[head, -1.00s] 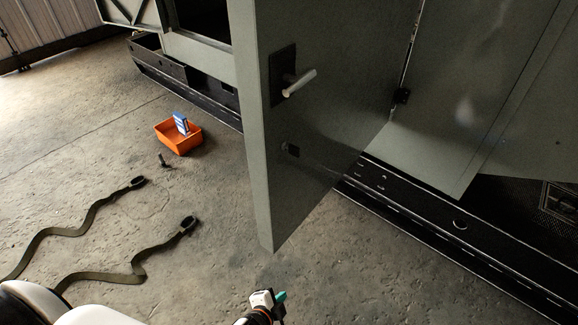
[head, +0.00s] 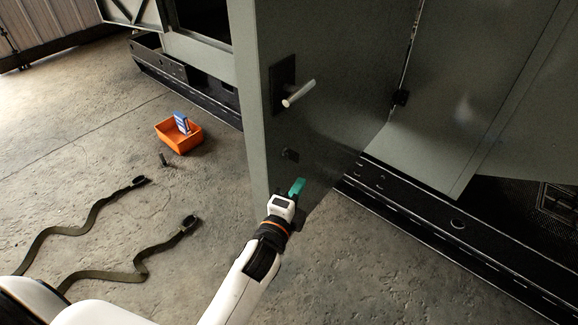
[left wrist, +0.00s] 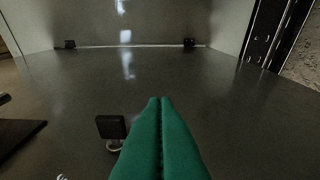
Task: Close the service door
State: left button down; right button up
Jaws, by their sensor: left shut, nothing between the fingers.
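The service door (head: 330,110) is a grey-green panel standing swung open from the enclosure, its free edge toward me. It carries a lever handle (head: 298,93) on a dark plate and a small dark fitting (head: 291,155) lower down. My left gripper (head: 297,187) is in front of the door's lower part, below the handle. In the left wrist view its green fingers (left wrist: 161,130) are pressed together and empty, pointing along the door face toward the hinges (left wrist: 189,43). I cannot tell whether they touch the door. My right gripper is not in view.
The enclosure's black base rail (head: 420,215) runs along the floor at right. An orange bin (head: 179,137) with a blue-and-white box stands on the floor at left. Two straps (head: 140,262) lie on the concrete. The floor between the straps and the door is clear.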

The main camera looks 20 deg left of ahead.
aim_at(289, 171)
pick_arm(q)
jog(key=w+a+p, duration=0.2)
jog(key=w+a, duration=0.1)
jog(key=w, duration=0.1)
jog(key=shift+w+a, duration=0.15)
jog(key=shift+a, duration=0.25)
